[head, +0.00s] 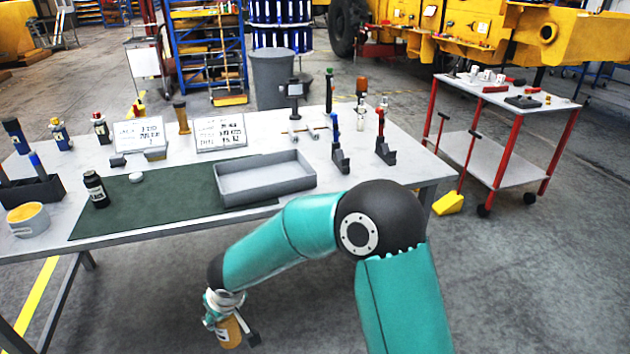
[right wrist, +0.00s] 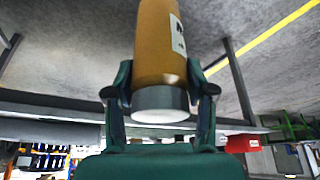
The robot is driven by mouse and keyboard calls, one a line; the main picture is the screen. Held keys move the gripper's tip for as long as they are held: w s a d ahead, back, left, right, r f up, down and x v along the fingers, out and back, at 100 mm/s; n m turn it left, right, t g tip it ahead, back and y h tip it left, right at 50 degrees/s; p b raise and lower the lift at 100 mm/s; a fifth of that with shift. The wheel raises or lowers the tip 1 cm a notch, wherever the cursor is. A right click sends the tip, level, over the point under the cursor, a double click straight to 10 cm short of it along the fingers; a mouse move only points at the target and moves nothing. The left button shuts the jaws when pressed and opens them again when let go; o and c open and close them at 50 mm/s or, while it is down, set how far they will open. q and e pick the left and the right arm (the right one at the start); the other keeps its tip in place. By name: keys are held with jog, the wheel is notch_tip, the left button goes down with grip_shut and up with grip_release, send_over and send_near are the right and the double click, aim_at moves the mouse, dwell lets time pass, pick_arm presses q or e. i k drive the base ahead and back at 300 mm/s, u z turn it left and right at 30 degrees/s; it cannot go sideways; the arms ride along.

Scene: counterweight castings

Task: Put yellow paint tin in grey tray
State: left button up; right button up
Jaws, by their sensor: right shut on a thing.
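The yellow paint tin (head: 229,332) is an ochre-yellow cylinder with a white label. In the right wrist view the tin (right wrist: 162,45) shows its grey-rimmed, pale end between the fingers. My right gripper (head: 224,310) is shut on it, in front of the table's near edge and over the floor in the head view. The fingers (right wrist: 160,98) press on both sides of the tin. The grey tray (head: 270,194) is a shallow rectangular box on the table, overlapping the right end of a green mat, and looks empty. My left gripper is not in view.
On the table (head: 330,178), a black bottle (head: 95,190) stands on the green mat (head: 150,207), with a yellow-topped round tub (head: 28,220) to its left.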

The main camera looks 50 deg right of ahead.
aim_at(243, 186)
jog(key=z, duration=0.5)
jog(key=i, duration=1)
